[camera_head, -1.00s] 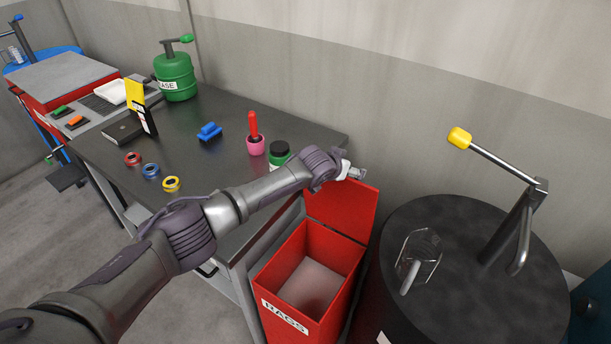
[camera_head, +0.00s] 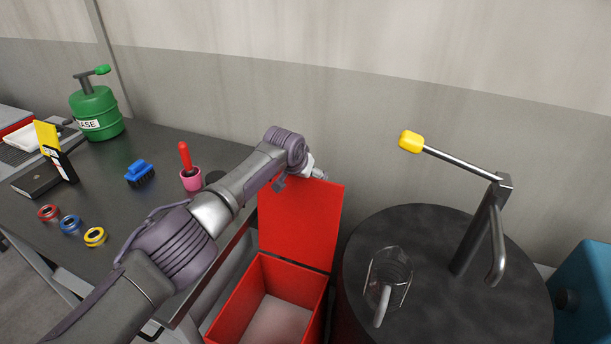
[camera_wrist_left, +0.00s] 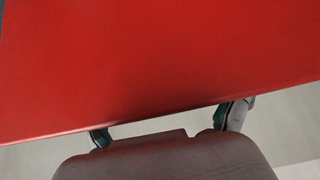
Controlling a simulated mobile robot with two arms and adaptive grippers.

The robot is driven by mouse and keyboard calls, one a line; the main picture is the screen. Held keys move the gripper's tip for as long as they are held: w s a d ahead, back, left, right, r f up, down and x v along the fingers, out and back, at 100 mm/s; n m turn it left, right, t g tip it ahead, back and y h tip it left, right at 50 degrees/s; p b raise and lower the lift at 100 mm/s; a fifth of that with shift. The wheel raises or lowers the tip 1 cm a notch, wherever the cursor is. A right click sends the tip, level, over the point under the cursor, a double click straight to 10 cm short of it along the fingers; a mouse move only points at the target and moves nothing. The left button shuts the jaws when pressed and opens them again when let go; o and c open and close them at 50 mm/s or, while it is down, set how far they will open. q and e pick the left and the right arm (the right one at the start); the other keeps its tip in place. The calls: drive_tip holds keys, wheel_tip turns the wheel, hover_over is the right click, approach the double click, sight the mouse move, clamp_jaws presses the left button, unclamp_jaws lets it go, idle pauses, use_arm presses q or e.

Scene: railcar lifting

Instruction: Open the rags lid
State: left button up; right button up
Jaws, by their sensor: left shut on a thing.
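The red rags bin (camera_head: 233,300) stands between the workbench and the black drum, with its top open and a pale inside showing. Its red lid (camera_head: 300,225) stands up nearly vertical at the bin's rear edge. My left gripper (camera_head: 316,172) is at the top edge of the lid and is shut on it. In the left wrist view the lid (camera_wrist_left: 160,60) fills the upper part, and the fingers (camera_wrist_left: 168,128) show at its edge, their tips partly hidden by it. My right gripper is not in view.
The black drum (camera_head: 380,225) with a yellow-handled pump (camera_head: 411,141) stands right of the bin. The dark workbench (camera_head: 115,195) at left holds a green can (camera_head: 97,112), a blue brush (camera_head: 140,173), a pink pot (camera_head: 191,180) and tape rolls. A grey wall is close behind.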

use_arm(q)
drive_tip(key=o, duration=1.3)
drive_tip(key=shift+s+a+f, duration=0.1)
drive_tip(key=shift+s+f, duration=0.1)
drive_tip(key=shift+f, duration=0.2)
drive_tip(key=shift+o, duration=0.2)
drive_tip(key=shift+s+a+r, duration=0.1)
drive_tip(key=shift+s+r, duration=0.15)
drive_tip(key=shift+r, duration=0.65)
drive_tip(key=v, duration=1)
drive_tip(key=shift+s, duration=0.15)
